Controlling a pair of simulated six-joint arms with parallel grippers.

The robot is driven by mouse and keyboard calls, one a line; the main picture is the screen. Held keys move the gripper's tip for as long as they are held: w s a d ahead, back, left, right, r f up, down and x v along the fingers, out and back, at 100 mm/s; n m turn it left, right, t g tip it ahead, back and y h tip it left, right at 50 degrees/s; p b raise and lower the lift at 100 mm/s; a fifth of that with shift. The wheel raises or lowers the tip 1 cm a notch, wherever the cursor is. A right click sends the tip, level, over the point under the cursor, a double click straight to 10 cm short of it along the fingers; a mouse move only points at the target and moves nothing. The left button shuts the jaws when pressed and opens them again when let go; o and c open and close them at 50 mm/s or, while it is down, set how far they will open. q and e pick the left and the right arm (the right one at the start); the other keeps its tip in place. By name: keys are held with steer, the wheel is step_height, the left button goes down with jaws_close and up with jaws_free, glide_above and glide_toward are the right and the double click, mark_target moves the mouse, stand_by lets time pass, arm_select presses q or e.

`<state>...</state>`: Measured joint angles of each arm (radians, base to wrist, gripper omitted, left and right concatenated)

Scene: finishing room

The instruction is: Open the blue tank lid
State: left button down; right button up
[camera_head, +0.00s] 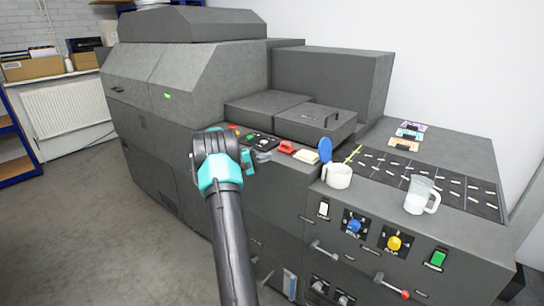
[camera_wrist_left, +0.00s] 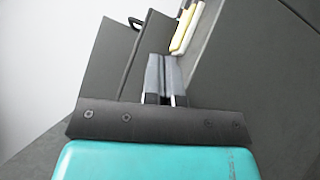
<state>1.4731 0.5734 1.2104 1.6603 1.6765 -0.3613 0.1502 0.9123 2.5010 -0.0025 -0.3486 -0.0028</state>
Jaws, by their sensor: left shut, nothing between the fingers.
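A blue round lid (camera_head: 325,150) stands upright at the back edge of a small white tank (camera_head: 338,177) on the machine's front ledge. The lid is tilted up off the tank's mouth. My left gripper (camera_head: 263,157) is shut and empty, to the left of the lid and apart from it, near the front edge of the button panel. Its closed fingers (camera_wrist_left: 165,78) show in the left wrist view, where I cannot make out the blue lid. My right gripper is in neither view.
A red switch (camera_head: 286,147) and a cream block (camera_head: 306,156) lie between my left gripper and the lid. A clear mug (camera_head: 421,195) stands right of the tank. Knobs and levers, including a yellow knob (camera_head: 394,243), line the front.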

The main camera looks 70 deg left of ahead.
mark_target(318, 143)
arm_select(q)
steer(key=x, duration=1.8)
steer(key=shift+r, duration=0.1)
steer(key=shift+w+d+r+m+g, duration=0.4)
steer(key=shift+d+r+m+g, duration=0.2)
steer(key=shift+r+m+g, duration=0.3)
steer(key=shift+f, duration=0.15)
